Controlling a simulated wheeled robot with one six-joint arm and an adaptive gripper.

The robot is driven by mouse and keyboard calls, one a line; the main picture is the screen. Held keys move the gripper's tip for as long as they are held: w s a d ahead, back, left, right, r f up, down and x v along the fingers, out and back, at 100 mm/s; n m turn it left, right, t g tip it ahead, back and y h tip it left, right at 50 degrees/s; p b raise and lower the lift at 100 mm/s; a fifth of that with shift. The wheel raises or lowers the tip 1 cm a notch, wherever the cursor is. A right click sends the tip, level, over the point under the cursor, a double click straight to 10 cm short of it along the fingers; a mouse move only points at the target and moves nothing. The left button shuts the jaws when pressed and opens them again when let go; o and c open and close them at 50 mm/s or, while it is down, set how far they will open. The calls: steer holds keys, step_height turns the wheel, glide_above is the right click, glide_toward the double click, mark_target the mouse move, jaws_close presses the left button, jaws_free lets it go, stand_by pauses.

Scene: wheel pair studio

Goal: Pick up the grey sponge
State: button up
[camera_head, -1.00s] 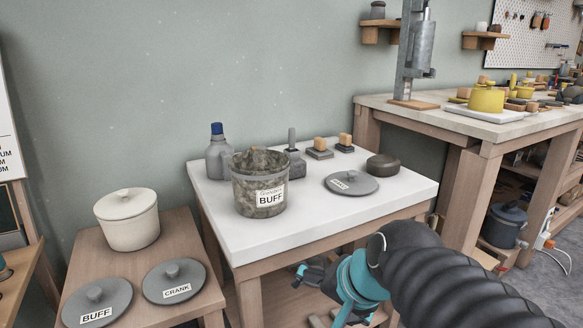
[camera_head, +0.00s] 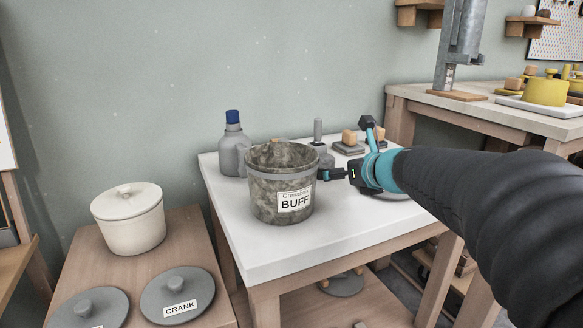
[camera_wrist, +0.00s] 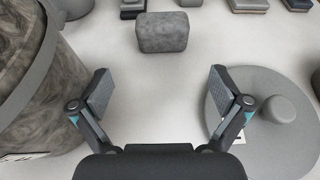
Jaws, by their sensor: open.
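The grey sponge (camera_wrist: 163,32) is a mottled grey block on the white tabletop (camera_wrist: 165,75). In the wrist view it lies ahead of my gripper (camera_wrist: 160,90), roughly centred between the fingers and beyond their tips. My gripper is open and empty, with bare tabletop between its fingers. In the head view my gripper (camera_head: 343,150) is over the white table, just right of the marbled bucket. There the sponge is mostly hidden behind the bucket and gripper, and I cannot make it out clearly.
The marbled bucket (camera_head: 282,190) labelled BUFF stands close to the left finger. A round grey lid (camera_wrist: 262,120) lies near the right finger. A blue-capped bottle (camera_head: 232,145) and blocks with wooden tops (camera_head: 349,142) stand farther back. The table's front is clear.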

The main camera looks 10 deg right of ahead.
mark_target(324, 166)
steer(key=x, duration=0.5)
steer(key=shift+f+b, duration=0.1)
steer(key=shift+b, duration=0.25)
steer(key=shift+r+x, duration=0.2)
steer(key=shift+x, duration=1.2)
steer(key=shift+r+x, duration=0.15)
steer(key=shift+x, duration=1.25)
steer(key=shift+w+d, duration=0.1)
steer(key=shift+w, duration=0.1)
steer(key=c, duration=1)
